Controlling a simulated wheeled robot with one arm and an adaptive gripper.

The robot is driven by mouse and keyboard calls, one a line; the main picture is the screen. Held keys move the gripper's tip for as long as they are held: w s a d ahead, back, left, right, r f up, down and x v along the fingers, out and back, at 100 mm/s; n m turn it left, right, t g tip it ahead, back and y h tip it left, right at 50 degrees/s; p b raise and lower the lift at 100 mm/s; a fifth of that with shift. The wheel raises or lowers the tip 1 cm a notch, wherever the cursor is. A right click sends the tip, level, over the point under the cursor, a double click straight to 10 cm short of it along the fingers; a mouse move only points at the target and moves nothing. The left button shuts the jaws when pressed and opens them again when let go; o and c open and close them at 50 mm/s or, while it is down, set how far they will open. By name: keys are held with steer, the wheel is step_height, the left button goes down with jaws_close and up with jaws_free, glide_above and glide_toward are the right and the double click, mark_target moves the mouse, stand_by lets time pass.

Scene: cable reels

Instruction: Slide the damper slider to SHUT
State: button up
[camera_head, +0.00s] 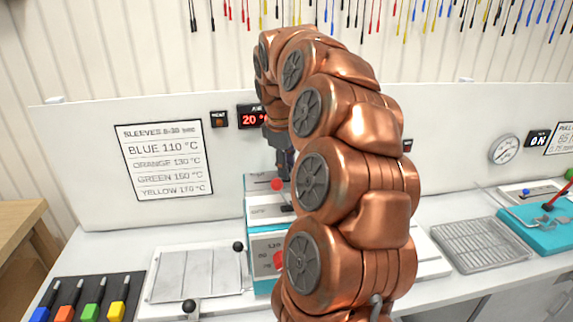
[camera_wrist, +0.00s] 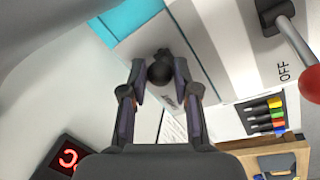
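A round black knob (camera_wrist: 160,70) stands on a pale panel in the wrist view, apparently the damper slider's. My gripper (camera_wrist: 161,80) has one finger on each side of it, and the fingertips appear to touch it. Small lettering lies on the panel close to the right finger, too small to read. In the head view my gripper (camera_head: 283,165) is above the teal and white machine (camera_head: 262,245). My arm hides much of that machine, and the slider is not clear there.
A red-knobbed lever (camera_wrist: 308,80) beside OFF lettering is near the wrist view's right edge. A red display (camera_head: 254,120) is on the back panel. A plate with black knobs (camera_head: 197,275) and a marker tray (camera_head: 85,300) lie left. A wire rack (camera_head: 480,245) is right.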

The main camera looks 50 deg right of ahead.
jaws_close()
steer(key=w+a, duration=0.2)
steer(key=a, duration=0.1)
steer(key=w+a+b, duration=0.1)
steer(key=w+a, duration=0.1)
steer(key=shift+w+a+r+b, duration=0.1)
steer(key=shift+w+a+b, duration=0.1)
steer(key=shift+a+b, duration=0.15)
steer(key=o, duration=0.5)
jaws_free()
steer(key=shift+a, duration=0.1)
steer(key=shift+o, duration=0.2)
steer(key=shift+r, duration=0.1)
